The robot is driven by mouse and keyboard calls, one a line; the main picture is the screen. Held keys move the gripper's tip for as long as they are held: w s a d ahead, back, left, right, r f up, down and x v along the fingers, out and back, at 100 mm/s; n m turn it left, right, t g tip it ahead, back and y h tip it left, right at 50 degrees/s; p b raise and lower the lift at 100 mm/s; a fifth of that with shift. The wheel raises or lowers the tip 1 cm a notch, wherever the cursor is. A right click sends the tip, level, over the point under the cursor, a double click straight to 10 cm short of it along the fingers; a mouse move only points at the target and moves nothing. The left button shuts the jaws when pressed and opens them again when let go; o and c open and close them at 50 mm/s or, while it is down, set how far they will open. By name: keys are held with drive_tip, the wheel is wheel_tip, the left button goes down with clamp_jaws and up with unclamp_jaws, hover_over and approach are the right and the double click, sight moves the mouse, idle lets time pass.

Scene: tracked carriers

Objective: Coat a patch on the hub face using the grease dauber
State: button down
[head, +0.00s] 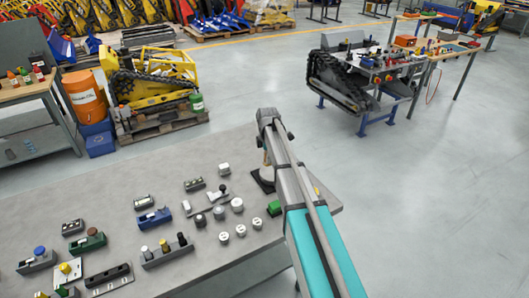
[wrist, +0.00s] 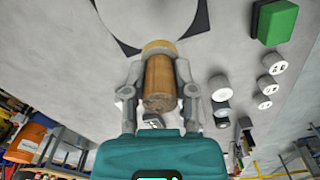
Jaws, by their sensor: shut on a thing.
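In the wrist view my gripper (wrist: 159,78) is shut on the grease dauber (wrist: 159,84), a brown wooden cylinder with a paler tan end pointing away from me. That end overlaps the lower edge of a pale round face (wrist: 150,14), which looks like the hub face, on a dark base (wrist: 199,20). I cannot tell whether the dauber touches the face. The top of the face is cut off by the frame, and no coated patch shows on it. In the head view the dark base (head: 262,185) stands near the bench's right end, partly behind my arm.
A green block (head: 274,208) and several white round pieces (head: 237,205) stand close by on the grey bench (head: 150,185). More small fixtures, such as a blue one (head: 153,217), fill its left part. Open floor lies beyond the bench's right end.

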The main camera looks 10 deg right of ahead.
drive_tip(key=shift+a+r+p, duration=0.3)
drive_tip(key=shift+r+p, duration=0.3)
drive_tip(key=shift+r, duration=0.3)
drive_tip(key=shift+f, duration=0.15)
